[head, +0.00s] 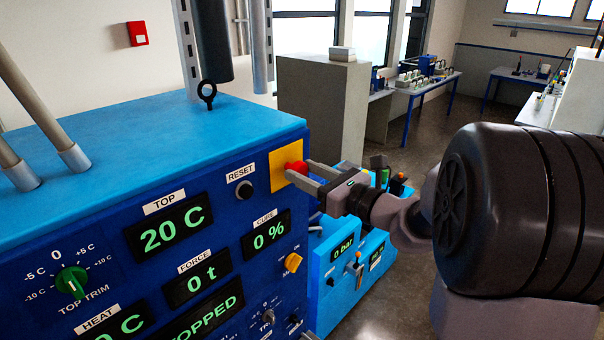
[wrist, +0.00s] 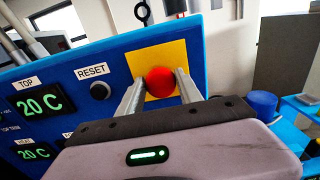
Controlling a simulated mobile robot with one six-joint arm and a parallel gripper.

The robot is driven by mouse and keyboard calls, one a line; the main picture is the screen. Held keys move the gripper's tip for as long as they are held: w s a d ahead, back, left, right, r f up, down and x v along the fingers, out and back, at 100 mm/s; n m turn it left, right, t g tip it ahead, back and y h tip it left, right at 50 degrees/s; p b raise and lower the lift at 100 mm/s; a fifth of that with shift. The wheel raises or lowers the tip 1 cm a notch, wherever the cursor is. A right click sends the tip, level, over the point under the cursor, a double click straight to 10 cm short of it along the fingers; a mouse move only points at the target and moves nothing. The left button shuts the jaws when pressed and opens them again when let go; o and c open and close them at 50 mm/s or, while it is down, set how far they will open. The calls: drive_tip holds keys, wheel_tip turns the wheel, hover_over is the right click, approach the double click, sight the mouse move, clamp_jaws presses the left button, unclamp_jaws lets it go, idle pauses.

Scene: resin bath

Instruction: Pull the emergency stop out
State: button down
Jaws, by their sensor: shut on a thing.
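The emergency stop is a red mushroom button (head: 296,167) on a yellow plate (head: 279,172) at the upper right of the blue machine's front panel. In the wrist view the red button (wrist: 160,82) sits between the two grey fingers, in front of the yellow plate (wrist: 177,52). My gripper (head: 300,173) reaches in from the right and is shut on the button, with one finger on each side. The fingers hide part of the button in the head view. How far the button stands out from the plate cannot be told.
A black RESET button (head: 244,190) is left of the yellow plate. A smaller blue unit (head: 345,265) stands right of the machine, below my arm. Open floor lies behind.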

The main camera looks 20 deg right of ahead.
drive_tip(key=c, duration=1.2)
unclamp_jaws()
drive_tip(key=shift+f, duration=0.1)
drive_tip(key=shift+c, duration=0.2)
drive_tip(key=o, duration=0.4)
drive_tip(key=shift+s, duration=0.2)
drive_tip(key=shift+d, duration=0.1)
drive_tip(key=b+v, duration=0.3)
drive_tip(key=v, duration=1.4)
drive_tip(key=shift+s+b, duration=0.2)
drive_tip(key=shift+b, duration=0.1)
